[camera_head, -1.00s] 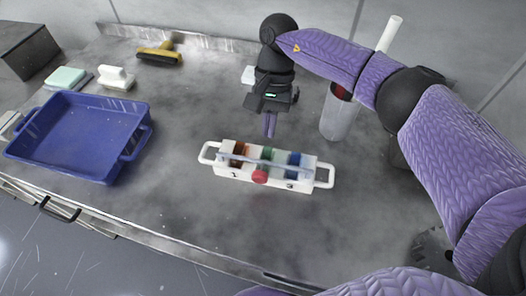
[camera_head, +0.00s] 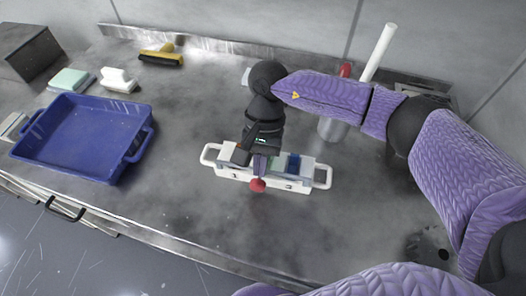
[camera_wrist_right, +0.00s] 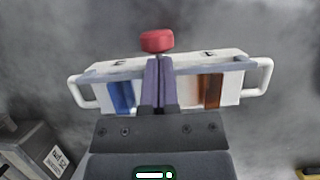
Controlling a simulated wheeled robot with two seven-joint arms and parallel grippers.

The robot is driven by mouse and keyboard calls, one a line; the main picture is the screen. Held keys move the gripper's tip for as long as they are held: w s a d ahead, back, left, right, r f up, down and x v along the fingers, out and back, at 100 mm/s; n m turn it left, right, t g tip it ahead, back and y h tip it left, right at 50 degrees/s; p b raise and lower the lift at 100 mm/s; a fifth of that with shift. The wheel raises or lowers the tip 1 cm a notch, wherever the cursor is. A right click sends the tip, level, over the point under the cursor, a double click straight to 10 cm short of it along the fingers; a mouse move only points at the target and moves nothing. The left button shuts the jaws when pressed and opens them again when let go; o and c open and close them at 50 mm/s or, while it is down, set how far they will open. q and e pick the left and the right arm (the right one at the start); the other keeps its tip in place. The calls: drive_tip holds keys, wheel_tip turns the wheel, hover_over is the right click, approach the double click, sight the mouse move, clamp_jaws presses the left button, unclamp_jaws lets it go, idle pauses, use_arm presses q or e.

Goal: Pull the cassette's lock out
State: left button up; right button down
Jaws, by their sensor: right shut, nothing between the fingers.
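The white cassette (camera_head: 222,178) stands on the steel table with a looped handle at each end. It also shows in the right wrist view (camera_wrist_right: 90,77), with blue and brown pieces in its slots. A grey bar (camera_wrist_right: 205,67) runs along its top. A red knob (camera_head: 258,185) sits at the middle of the front side, also seen in the right wrist view (camera_wrist_right: 157,41). My right gripper (camera_head: 260,172) points down over the cassette's middle, just behind the knob. Its fingers are shut and empty, and they hide the middle slot. My left gripper is not in view.
A blue tray (camera_head: 72,168) stands at the left. A yellow-black brush (camera_head: 161,57), a white block (camera_head: 117,80) and a green pad (camera_head: 72,79) lie behind it. A clear cylinder (camera_head: 333,128) stands behind the cassette at the right. The table in front is clear.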

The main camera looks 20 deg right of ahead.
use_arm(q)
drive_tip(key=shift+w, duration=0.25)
use_arm(e)
drive_tip(key=shift+w+r, duration=0.1)
drive_tip(key=shift+r, duration=0.3)
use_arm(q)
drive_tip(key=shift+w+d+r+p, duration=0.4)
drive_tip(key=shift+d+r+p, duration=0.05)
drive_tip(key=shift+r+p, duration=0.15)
use_arm(e)
drive_tip(key=v, duration=0.9)
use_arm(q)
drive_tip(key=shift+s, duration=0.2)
